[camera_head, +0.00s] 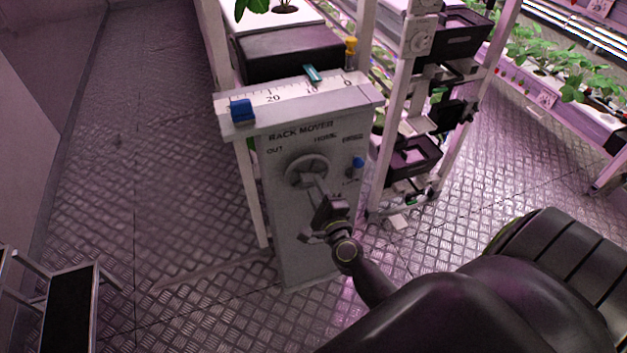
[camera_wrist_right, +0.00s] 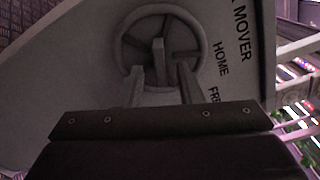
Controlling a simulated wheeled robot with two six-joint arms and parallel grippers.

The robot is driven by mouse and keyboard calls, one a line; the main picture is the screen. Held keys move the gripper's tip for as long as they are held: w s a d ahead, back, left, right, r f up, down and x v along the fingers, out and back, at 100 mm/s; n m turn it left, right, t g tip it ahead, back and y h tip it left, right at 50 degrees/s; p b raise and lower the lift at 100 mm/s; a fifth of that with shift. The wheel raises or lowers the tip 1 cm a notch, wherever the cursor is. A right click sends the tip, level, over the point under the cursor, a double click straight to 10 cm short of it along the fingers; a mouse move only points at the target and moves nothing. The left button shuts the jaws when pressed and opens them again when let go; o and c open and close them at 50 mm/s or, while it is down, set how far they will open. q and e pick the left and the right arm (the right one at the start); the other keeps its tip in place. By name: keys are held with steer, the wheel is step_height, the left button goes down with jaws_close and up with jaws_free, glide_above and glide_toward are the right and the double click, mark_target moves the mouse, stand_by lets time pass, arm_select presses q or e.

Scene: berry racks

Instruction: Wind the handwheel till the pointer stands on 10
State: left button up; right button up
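The grey handwheel (camera_head: 294,171) is on the front of the grey rack mover box (camera_head: 298,225). It also shows in the right wrist view (camera_wrist_right: 127,48), with a peg-like handle (camera_wrist_right: 158,52) standing out from it. My right gripper (camera_head: 313,186) is at the wheel. In the wrist view its two fingers (camera_wrist_right: 160,75) are apart, one on each side of the handle, with gaps showing. Whether they touch the wheel I cannot tell. The teal pointer (camera_head: 312,73) is over the white scale (camera_head: 290,91), close to the 10 mark. My left gripper is not in view.
A blue block (camera_head: 242,111) sits at the scale's left end. A small blue knob (camera_head: 358,162) is right of the wheel. A rack with black trays (camera_head: 415,158) stands at the right. A step stool (camera_head: 70,310) is at lower left. The metal floor (camera_head: 150,150) at left is clear.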

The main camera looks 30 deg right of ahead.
mark_target(309, 175)
steer(key=shift+x, duration=1.35)
steer(key=shift+c, duration=0.2)
jaws_close()
